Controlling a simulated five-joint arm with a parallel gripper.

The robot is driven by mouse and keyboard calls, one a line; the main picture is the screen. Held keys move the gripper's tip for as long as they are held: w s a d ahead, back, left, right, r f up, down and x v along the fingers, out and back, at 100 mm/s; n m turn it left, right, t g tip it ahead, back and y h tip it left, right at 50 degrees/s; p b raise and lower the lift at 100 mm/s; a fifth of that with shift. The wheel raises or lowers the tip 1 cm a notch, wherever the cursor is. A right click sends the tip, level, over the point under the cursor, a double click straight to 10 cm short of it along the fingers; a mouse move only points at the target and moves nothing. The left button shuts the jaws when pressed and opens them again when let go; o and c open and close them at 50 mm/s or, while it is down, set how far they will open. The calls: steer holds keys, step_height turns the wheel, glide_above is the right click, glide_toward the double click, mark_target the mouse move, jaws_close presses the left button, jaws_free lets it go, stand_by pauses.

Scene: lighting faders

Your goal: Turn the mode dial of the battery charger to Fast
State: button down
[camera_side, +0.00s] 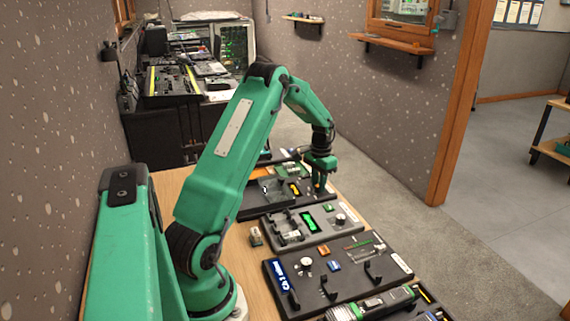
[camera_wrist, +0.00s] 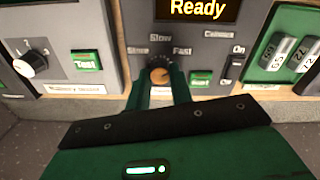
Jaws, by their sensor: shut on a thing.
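The mode dial (camera_wrist: 159,75) is a small round orange-tan knob on a grey panel, seen in the wrist view. I cannot tell clearly which label the dial points at. An orange display (camera_wrist: 203,10) on the same panel reads "Ready". In the side view my gripper (camera_side: 319,184) reaches down to the far panel on the table, and the dial is hidden there.
A green button (camera_wrist: 201,79) and an "On" switch (camera_wrist: 235,65) sit right of the dial. Left is another panel with a white-marked knob (camera_wrist: 30,63) and a green "Test" button (camera_wrist: 86,60).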

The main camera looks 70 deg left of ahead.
steer(key=c, duration=1.2)
jaws_free()
steer(key=shift+c, duration=0.2)
steer(key=shift+r, duration=0.1)
steer(key=shift+r, duration=3.9)
